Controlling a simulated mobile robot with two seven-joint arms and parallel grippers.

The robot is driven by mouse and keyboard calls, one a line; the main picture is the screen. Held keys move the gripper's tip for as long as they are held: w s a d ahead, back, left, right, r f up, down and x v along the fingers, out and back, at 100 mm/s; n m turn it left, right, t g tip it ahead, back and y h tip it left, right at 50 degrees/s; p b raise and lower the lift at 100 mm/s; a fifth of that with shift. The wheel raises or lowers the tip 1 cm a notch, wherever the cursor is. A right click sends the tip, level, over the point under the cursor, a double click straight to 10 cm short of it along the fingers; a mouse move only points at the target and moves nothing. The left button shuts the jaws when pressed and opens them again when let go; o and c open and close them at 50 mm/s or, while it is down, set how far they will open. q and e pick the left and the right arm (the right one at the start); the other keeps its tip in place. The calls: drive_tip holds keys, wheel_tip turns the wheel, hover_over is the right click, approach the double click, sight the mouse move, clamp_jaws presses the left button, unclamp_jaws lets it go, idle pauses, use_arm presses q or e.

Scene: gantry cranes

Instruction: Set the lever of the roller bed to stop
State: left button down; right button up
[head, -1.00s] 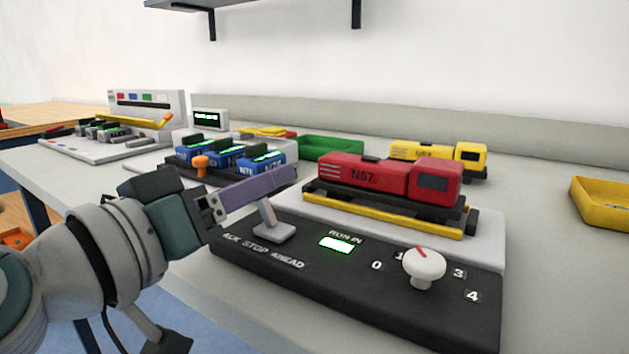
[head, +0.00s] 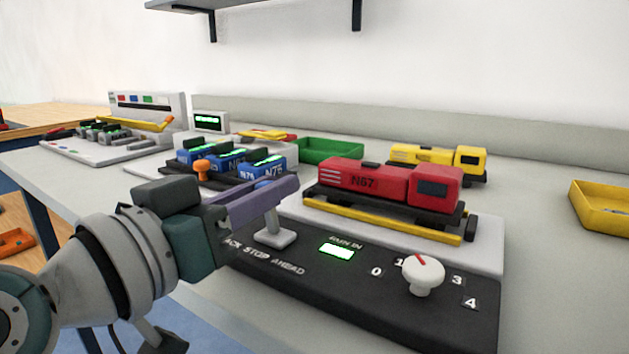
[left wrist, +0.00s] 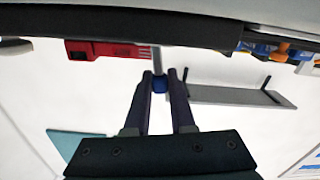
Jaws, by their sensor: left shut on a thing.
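The roller bed (head: 482,250) carries a red locomotive (head: 385,180) marked N67. Its black front panel (head: 330,285) has the words BACK, STOP and AHEAD, the first partly covered by my arm. Behind them stands the lever (head: 271,222), a pale stem in a light base, close to upright in the head view. My left gripper (head: 290,187) has its purple fingers shut at the lever's top, hiding it in the head view. In the left wrist view, the lever's blue knob (left wrist: 159,86) sits between the fingertips. My right gripper is not in view.
A white dial (head: 424,272) and a lit green RUN IN display (head: 337,251) are on the panel's right. Blue locomotives (head: 232,158) stand behind my gripper. A yellow locomotive (head: 436,160), a green tray (head: 332,150) and a yellow tray (head: 600,206) are farther back.

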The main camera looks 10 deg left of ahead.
use_arm(q)
drive_tip(key=shift+s+d+r+m+p, duration=0.1)
drive_tip(key=shift+d+r+m+p, duration=0.15)
drive_tip(key=shift+m, duration=0.35)
drive_tip(key=shift+d+f+m, duration=0.15)
drive_tip(key=shift+f+m, duration=0.05)
drive_tip(key=shift+m, duration=0.2)
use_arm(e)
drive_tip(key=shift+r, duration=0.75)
use_arm(q)
drive_tip(key=c, duration=0.8)
unclamp_jaws()
drive_tip(key=shift+o, duration=0.2)
drive_tip(key=p+v, duration=0.1)
drive_tip(key=v, duration=0.9)
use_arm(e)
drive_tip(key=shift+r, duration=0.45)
use_arm(q)
drive_tip(key=shift+r, duration=0.1)
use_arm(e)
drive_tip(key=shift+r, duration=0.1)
